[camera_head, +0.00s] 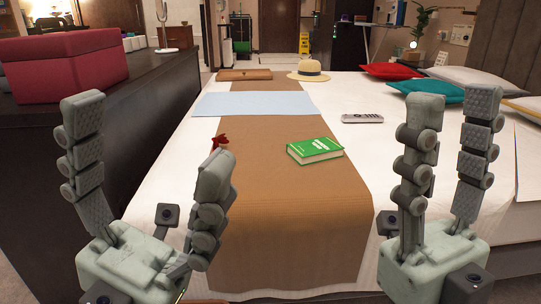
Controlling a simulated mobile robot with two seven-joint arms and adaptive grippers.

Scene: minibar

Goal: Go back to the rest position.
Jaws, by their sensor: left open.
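My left gripper (148,138) is at the lower left, fingers pointing up and spread wide, with nothing between them. My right gripper (453,108) is at the lower right, fingers also up and apart, with nothing between them. Both are in front of the bed (300,97), near its close edge. A green book (315,150) lies on the brown bed runner (290,215), between the two grippers and apart from both.
A small red object (220,141) shows just behind my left gripper's inner finger. A remote (362,118), a straw hat (308,71), a light blue cloth (255,104) and pillows (435,89) lie on the bed. A dark counter (150,100) with a red box (62,66) is at left.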

